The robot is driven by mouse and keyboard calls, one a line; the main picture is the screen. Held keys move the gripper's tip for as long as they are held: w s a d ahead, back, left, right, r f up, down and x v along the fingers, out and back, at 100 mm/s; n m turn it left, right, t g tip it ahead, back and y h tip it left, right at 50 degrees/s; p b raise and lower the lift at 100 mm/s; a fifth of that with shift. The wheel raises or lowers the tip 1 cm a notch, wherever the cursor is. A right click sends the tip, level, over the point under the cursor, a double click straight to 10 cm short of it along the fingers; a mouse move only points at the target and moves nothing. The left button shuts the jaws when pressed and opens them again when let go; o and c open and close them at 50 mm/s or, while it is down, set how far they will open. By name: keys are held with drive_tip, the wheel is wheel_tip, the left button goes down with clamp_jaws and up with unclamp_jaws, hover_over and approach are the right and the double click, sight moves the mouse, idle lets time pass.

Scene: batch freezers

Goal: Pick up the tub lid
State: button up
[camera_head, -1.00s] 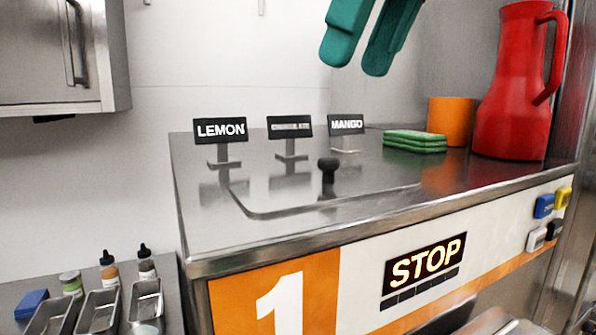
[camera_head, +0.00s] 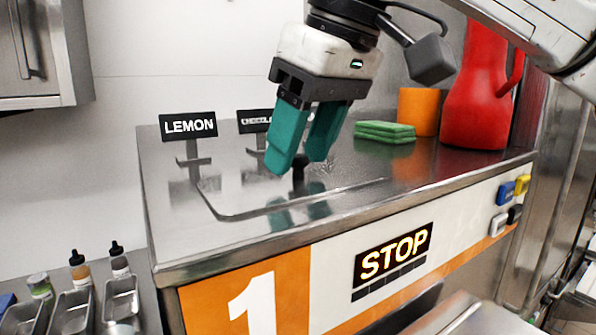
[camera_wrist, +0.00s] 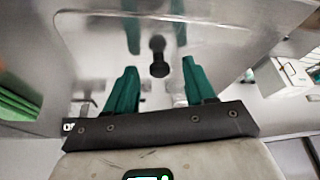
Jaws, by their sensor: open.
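The tub lid (camera_head: 240,196) is a flat steel plate with rounded corners, set in the top of the steel machine. A black knob (camera_head: 298,174) stands upright on it. My gripper (camera_head: 297,166) is open, with its teal fingers pointing down, close to the knob. In the head view the fingers partly cover the knob. In the wrist view the knob (camera_wrist: 158,52) shows between the lines of the two spread fingertips, and neither finger visibly touches it. The lid (camera_wrist: 95,45) reflects the fingers there. The gripper is empty.
Behind the lid stand a LEMON sign (camera_head: 188,126) and a partly covered second sign (camera_head: 254,121). To the right are green sponges (camera_head: 385,131), an orange cup (camera_head: 418,110) and a red jug (camera_head: 478,95). The machine's top left of the lid is clear.

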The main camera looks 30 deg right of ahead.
sight(303, 156)
drive_tip(key=shift+f, duration=0.1)
clamp_jaws()
idle(0.5)
drive_tip(key=shift+r+p, duration=0.75)
drive_tip(key=shift+r, duration=0.05)
drive_tip(key=shift+r+p, duration=0.95)
drive_tip(key=shift+p, duration=0.05)
drive_tip(key=s+d+r, duration=0.1)
drive_tip(key=s+r, duration=0.8)
drive_tip(key=s, duration=0.5)
drive_tip(key=shift+d+r, duration=0.2)
drive_tip(key=shift+d, duration=0.15)
